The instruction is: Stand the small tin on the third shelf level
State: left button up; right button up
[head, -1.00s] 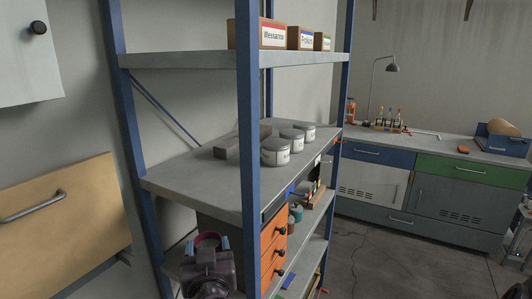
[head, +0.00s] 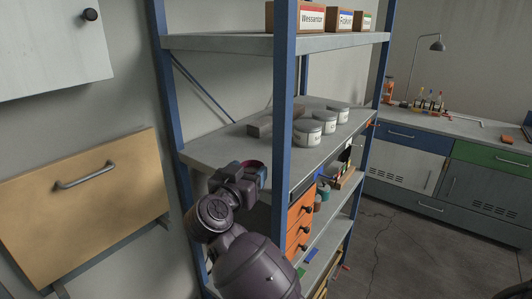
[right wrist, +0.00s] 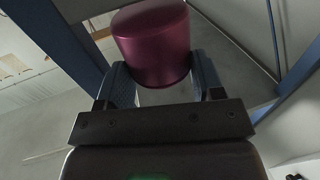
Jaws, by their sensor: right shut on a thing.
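The small tin (right wrist: 152,45), dark red and cylindrical, is held between the fingers of my right gripper (right wrist: 163,82) in the right wrist view. In the head view my right gripper (head: 248,172) is at the left front of the shelf unit, beside the near edge of the shelf board with white tins (head: 215,148). Only a small reddish bit of the tin (head: 252,163) shows there. Whether it is over the board or in front of it is hard to tell. My left gripper is not in view.
Several white labelled tins (head: 308,132) and a grey block (head: 262,126) stand on that board; its left part is bare. A blue post (head: 283,100) rises in front. Labelled boxes (head: 312,17) stand on the board above (head: 225,42). Orange drawers (head: 298,222) are below.

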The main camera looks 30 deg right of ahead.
jog(key=x, duration=1)
jog(key=shift+s+a+b, duration=0.1)
jog(key=shift+a+b, duration=0.05)
jog(key=shift+b, duration=0.15)
jog(key=shift+f, duration=0.1)
jog(key=o, duration=0.7)
jog(key=shift+f, duration=0.1)
jog(key=shift+o, duration=0.2)
jog(key=v, duration=1.2)
jog(key=shift+p, duration=0.3)
jog(key=shift+m, duration=0.3)
